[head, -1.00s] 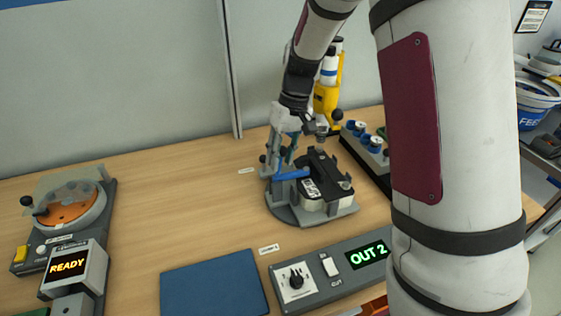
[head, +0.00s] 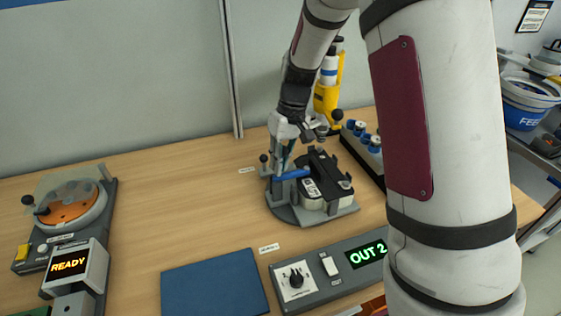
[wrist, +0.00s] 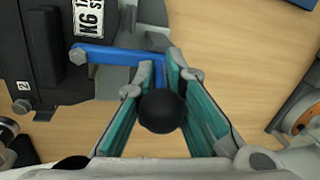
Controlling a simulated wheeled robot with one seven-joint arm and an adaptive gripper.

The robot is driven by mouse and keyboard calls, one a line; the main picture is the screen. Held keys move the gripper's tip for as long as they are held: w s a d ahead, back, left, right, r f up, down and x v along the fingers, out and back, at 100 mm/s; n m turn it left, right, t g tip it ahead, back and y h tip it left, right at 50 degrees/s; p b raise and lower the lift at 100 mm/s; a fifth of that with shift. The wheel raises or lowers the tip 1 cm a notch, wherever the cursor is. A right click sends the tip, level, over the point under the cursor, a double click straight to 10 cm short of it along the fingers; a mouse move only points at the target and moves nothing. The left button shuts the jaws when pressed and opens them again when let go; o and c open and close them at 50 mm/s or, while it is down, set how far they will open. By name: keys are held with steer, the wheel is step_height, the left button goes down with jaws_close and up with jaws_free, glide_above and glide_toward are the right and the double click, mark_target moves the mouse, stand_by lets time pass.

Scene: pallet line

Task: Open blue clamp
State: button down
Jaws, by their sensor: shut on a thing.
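The blue clamp (head: 291,174) is on the grey fixture at the table's middle, its blue bar lying roughly level beside a dark block. In the wrist view the blue bar (wrist: 112,54) reaches from the dark block to between my fingers. My gripper (head: 285,159) points down at the clamp's left end. In the wrist view my gripper (wrist: 160,75) has its teal-padded fingers on either side of the clamp's handle, with a black ball knob (wrist: 162,111) between them. The fingers and knob hide most of the handle.
A control box reading OUT 2 (head: 330,270) and a blue mat (head: 215,283) lie in front.

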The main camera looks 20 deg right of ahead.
mark_target(273, 181)
steer(key=shift+a+r+h+p, duration=0.1)
steer(key=shift+a+h+p, duration=0.2)
steer(key=shift+a, duration=0.05)
steer(key=shift+a+r+h+p, duration=0.1)
steer(key=shift+a+h+p, duration=0.5)
steer(key=shift+h, duration=0.3)
steer(key=shift+a+h+p, duration=0.4)
steer(key=shift+a+h, duration=0.1)
steer(key=shift+h, duration=0.3)
steer(key=h, duration=0.1)
steer(key=a+f+h, duration=0.1)
steer(key=h, duration=0.1)
steer(key=a+h, duration=0.1)
steer(key=shift+a+f+h+p, duration=0.15)
steer(key=shift+f+h+p, duration=0.1)
steer(key=shift+h+p, duration=0.05)
steer(key=shift+a+f+h+b, duration=0.45)
steer(key=shift+f+h+b, duration=0.35)
steer(key=shift+h, duration=0.7)
steer(key=shift+a+f+h+b, duration=0.4)
steer(key=shift+f+h+b, duration=0.45)
steer(key=shift+h, duration=0.65)
steer(key=shift+a+f+h+b, duration=0.55)
steer(key=shift+h+b, duration=0.4)
steer(key=shift+h, duration=0.55)
steer(key=shift+d+f, duration=0.1)
